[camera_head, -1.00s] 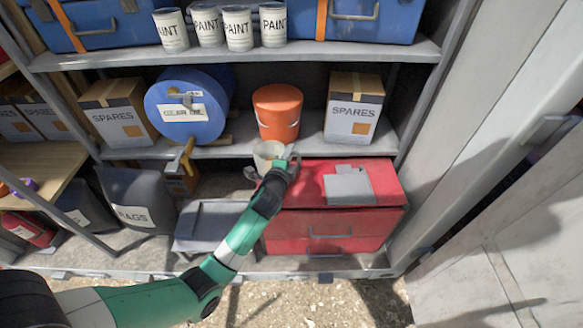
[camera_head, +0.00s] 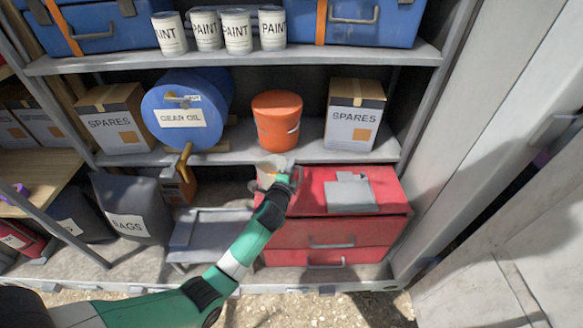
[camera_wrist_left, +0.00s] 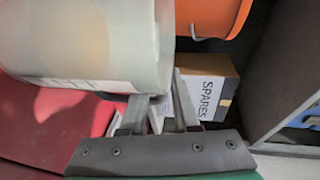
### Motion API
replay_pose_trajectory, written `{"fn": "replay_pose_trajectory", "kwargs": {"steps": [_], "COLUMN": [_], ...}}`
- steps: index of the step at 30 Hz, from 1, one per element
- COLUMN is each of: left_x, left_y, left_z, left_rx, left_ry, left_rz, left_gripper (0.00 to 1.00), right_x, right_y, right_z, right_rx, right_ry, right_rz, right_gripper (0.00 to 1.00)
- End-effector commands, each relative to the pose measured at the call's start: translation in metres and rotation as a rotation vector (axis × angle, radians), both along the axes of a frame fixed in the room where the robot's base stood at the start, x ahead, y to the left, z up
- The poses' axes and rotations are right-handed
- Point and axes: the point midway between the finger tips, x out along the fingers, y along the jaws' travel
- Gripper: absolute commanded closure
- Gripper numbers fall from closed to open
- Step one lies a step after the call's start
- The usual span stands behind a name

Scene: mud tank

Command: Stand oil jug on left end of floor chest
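The pale oil jug (camera_head: 268,172) is at the left end of the red floor chest (camera_head: 390,190), partly hidden by my left gripper (camera_head: 284,179). In the left wrist view the jug (camera_wrist_left: 95,40) is a large whitish cylinder filling the upper left, just beyond the fingers. My left gripper (camera_wrist_left: 160,105) is at the jug's side and appears shut on it; the exact grip is hidden by the jug. Red chest surface (camera_wrist_left: 40,115) lies at the left there. I cannot tell whether the jug's base touches the lid. My right gripper is out of view.
A grey object (camera_head: 350,193) lies on the chest lid, right of the jug. An orange bucket (camera_head: 277,120) and a SPARES box (camera_head: 352,115) stand on the shelf above. A grey step (camera_head: 205,232) is left of the chest.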

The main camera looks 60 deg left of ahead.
Motion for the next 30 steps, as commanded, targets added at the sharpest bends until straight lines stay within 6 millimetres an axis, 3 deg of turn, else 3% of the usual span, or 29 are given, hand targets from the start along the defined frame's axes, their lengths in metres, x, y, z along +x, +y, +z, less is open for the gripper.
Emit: {"fn": "replay_pose_trajectory", "kwargs": {"steps": [2,14,24,30], "left_x": [0.000,-0.004,-0.055,-0.077], "left_y": [0.000,-0.004,-0.061,-0.082], "left_z": [0.000,0.006,0.023,0.027], "left_rx": [0.000,-0.001,0.001,0.001], "left_ry": [0.000,0.001,0.001,0.001], "left_rz": [0.000,0.000,-0.003,-0.001], "left_gripper": [0.54,0.54,0.54,0.54], "right_x": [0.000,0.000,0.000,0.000], "right_y": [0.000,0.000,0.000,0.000], "right_z": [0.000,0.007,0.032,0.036], "right_rx": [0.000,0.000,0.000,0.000], "right_ry": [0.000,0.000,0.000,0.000], "right_rz": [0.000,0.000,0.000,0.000], "right_gripper": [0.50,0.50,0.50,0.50]}}
